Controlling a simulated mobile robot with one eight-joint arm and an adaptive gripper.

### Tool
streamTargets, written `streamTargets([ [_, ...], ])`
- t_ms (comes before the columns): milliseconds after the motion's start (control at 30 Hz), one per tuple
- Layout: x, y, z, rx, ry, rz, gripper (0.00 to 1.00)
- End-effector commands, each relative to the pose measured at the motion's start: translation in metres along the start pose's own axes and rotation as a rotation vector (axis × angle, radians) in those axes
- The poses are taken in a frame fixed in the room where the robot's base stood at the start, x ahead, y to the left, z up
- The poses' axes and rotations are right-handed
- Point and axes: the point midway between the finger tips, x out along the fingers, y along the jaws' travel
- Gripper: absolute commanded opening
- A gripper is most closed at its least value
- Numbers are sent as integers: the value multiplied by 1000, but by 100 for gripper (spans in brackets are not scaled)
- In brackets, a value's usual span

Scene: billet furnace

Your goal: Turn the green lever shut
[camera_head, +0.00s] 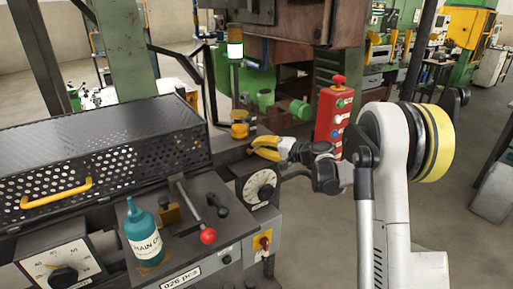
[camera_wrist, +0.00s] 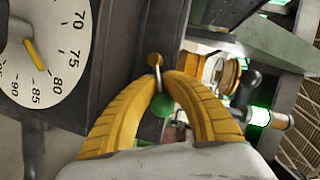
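The green lever shows in the wrist view as a short brass stalk with a round green knob (camera_wrist: 163,105). Its pivot end (camera_wrist: 155,60) is at the edge of a dark grey housing. My gripper (camera_wrist: 163,77) has two yellow ribbed fingers arched around the knob. Their tips come close together at the stalk, and the knob sits inside the arch on the palm side. Contact is partly hidden. In the head view my gripper (camera_head: 252,147) is beside the machine's right end, and I cannot make out the green lever there.
A dial (camera_wrist: 38,50) is left of the fingers; a dial (camera_head: 262,187) sits below my gripper in the head view. A red button box (camera_head: 331,118) stands close right of it. A red-knobbed lever (camera_head: 207,236) and teal bottle (camera_head: 143,235) are at the front.

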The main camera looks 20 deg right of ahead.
Motion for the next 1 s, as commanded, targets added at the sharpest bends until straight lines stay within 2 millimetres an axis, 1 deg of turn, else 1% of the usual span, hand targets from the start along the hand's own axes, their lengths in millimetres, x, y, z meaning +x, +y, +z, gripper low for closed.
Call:
streamTargets([
  [33,-4,2,-6,2,13,3,0],
  [167,-4,2,-6,1,13,3,0],
  [200,-4,2,-6,1,13,3,13],
  [267,-4,2,-6,1,13,4,31],
  [300,-4,2,-5,1,12,4,43],
  [333,-3,2,-5,0,11,3,49],
  [767,-2,-1,-1,-22,5,11,49],
  [867,-2,-8,0,-107,11,46,49],
  [967,-2,-18,2,-278,28,116,49],
  [1000,-2,-23,4,-372,36,154,49],
])
